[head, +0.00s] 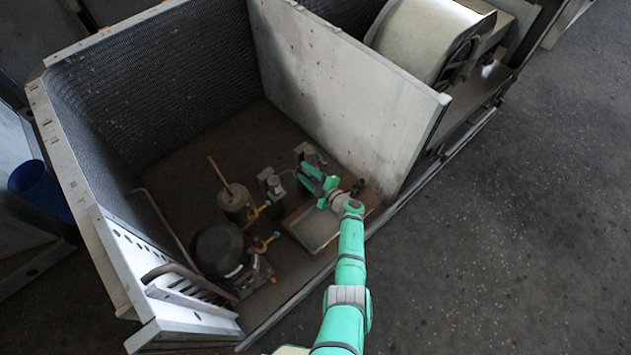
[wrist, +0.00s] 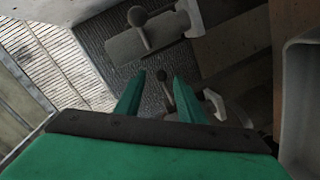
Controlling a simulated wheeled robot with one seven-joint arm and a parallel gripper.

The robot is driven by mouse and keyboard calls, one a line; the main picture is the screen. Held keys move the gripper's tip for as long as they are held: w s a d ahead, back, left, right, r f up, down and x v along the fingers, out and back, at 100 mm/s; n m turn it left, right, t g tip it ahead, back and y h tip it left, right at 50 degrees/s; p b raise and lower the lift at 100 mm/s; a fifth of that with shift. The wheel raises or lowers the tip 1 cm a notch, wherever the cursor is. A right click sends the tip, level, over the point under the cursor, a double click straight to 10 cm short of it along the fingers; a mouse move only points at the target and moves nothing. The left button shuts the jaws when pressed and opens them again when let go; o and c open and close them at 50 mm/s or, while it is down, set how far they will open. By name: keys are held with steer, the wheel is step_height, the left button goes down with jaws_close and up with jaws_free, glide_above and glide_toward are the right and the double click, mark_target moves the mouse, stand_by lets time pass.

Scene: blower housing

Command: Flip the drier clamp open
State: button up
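My gripper (head: 308,177) is low inside the open housing, above the small parts on its floor. In the wrist view its two green fingers (wrist: 160,80) are spread apart. A dark round knob on a thin stem (wrist: 162,77) shows in the gap between the fingertips; contact cannot be told. A grey clamp-like part (wrist: 215,104) with pale ends lies just right of the fingers. Another grey bar with a knobbed lever (wrist: 139,18) is farther up in the wrist view. I cannot tell for sure which part is the drier clamp.
A shallow tray (head: 291,228) lies beneath my arm. A dark rounded compressor (head: 218,247) and a canister (head: 233,199) with a rod stand to the left. A tall panel (head: 350,95) closes the right side, and a mesh wall (head: 160,85) the back left.

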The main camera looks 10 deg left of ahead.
steer(key=v, duration=0.6)
steer(key=shift+s+r, duration=0.1)
stand_by(0.6)
steer(key=s+a+r+m+t+h, duration=0.2)
steer(key=s+a+r+m+t, duration=0.25)
steer(key=s, duration=0.35)
steer(key=s+a+r+m+t+h, duration=0.1)
steer(key=s+a+r+m+t, duration=0.3)
steer(key=s, duration=0.3)
steer(key=s+d+r+m+g+h, duration=0.1)
steer(key=s+d+r+m+h, duration=0.2)
steer(key=s, duration=0.7)
steer(key=s+d+r+m+g+h, duration=0.1)
steer(key=s+d+r+m+h, duration=0.2)
steer(key=s+d+r+m, duration=0.2)
steer(key=s+d+r+m+g+h, duration=0.1)
steer(key=s+d+r+m+h, duration=0.1)
steer(key=s+d+r+m, duration=0.3)
steer(key=s+d+r, duration=0.2)
steer(key=s, duration=0.3)
steer(key=s+d+r, duration=0.2)
steer(key=s+r, duration=0.1)
steer(key=s, duration=0.2)
steer(key=shift+s+r+h, duration=0.2)
steer(key=shift+s+h, duration=0.1)
steer(key=shift+h, duration=0.1)
